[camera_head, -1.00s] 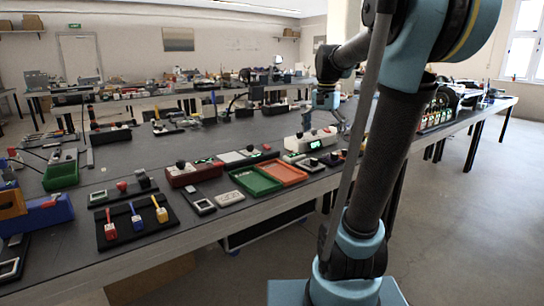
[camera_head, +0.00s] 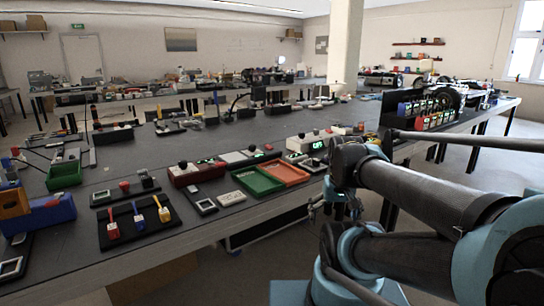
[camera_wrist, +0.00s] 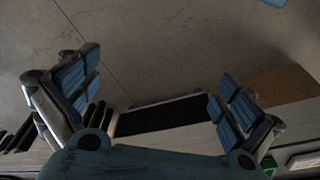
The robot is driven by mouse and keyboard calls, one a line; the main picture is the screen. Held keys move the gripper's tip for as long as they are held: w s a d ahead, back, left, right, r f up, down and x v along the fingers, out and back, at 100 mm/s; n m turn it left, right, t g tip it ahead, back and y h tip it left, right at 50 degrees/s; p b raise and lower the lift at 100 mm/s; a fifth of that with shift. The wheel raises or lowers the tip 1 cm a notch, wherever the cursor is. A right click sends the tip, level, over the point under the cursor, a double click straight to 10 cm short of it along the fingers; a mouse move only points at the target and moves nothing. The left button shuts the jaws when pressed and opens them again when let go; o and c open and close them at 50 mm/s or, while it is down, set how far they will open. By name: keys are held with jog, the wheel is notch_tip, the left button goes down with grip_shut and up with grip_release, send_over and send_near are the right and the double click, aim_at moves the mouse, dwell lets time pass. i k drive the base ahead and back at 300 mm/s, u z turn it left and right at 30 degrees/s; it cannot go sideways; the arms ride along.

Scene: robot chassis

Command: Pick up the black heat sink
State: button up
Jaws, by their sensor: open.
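I cannot single out the black heat sink with certainty; many dark items on the long grey workbench (camera_head: 270,135) are too small to tell apart in the head view. My gripper (camera_wrist: 158,92) is open in the wrist view, with its blue ridged finger pads wide apart and nothing between them. It is over the floor by the bench edge. In the head view my arm is folded low at the right, in front of the bench, and the gripper is mostly hidden there.
Near the bench's front edge are a green tray (camera_head: 257,182), an orange tray (camera_head: 286,173), a dark red box (camera_head: 196,174), a white box with a green display (camera_head: 312,142) and a black tool board (camera_head: 138,224). A dark upright panel with coloured parts stands at the right end.

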aim_at(148, 181)
jog(key=u, duration=1.55)
